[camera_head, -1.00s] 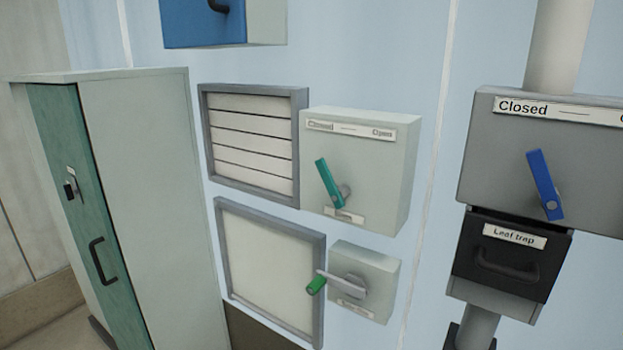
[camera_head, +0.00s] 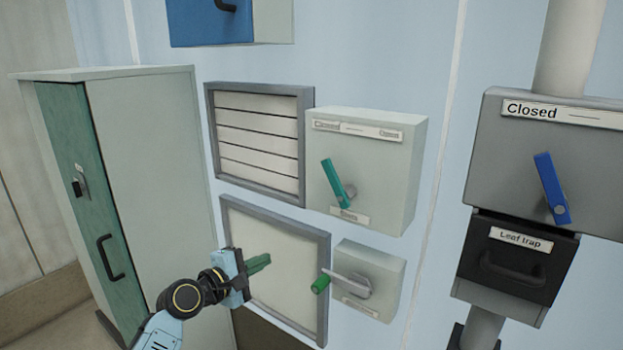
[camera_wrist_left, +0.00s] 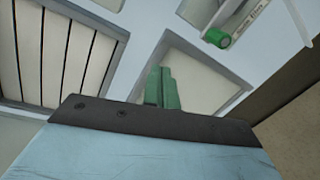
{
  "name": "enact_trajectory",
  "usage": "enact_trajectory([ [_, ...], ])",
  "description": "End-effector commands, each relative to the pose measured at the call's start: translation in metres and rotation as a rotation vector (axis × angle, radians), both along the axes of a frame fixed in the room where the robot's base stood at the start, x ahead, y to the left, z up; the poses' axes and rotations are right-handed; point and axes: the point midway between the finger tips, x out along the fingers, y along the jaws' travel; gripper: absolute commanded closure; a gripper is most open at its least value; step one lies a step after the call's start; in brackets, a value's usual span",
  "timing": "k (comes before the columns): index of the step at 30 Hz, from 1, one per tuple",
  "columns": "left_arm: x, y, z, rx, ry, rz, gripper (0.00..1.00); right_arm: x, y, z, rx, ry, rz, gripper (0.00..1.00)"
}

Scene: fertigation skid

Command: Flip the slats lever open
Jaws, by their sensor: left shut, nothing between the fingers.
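The slats lever (camera_head: 335,184) is a teal handle on a pale grey box (camera_head: 385,185) labelled Closed at left and Open at right. It tilts up and to the left, toward the Closed side. The slatted panel (camera_head: 257,132) beside the box shows its slats flat and shut. My left gripper (camera_head: 266,262) has green fingers held together with nothing between them. It is below and left of the lever, in front of the lower framed panel, apart from the lever. In the left wrist view the closed fingers (camera_wrist_left: 161,88) and the slats (camera_wrist_left: 62,50) show. My right gripper is not in view.
A crank with a green knob (camera_head: 320,284) sticks out just right of my left gripper. A grey box with a blue lever (camera_head: 551,187) and a leaf trap (camera_head: 515,260) stand at right. A tall cabinet (camera_head: 150,180) stands at left.

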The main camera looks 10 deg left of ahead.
Motion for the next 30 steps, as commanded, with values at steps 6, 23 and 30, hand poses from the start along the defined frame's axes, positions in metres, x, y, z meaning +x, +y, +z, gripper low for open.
enact_trajectory([
  [6, -0.009, -0.013, 0.128, -0.248, -0.115, -0.107, 1.0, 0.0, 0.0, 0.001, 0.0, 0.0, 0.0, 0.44],
  [23, -0.012, -0.02, 0.156, -0.307, -0.135, -0.144, 1.0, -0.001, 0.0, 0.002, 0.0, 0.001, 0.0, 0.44],
  [30, 0.018, -0.041, 0.161, -0.308, -0.135, -0.145, 1.0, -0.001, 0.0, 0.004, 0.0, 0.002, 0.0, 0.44],
])
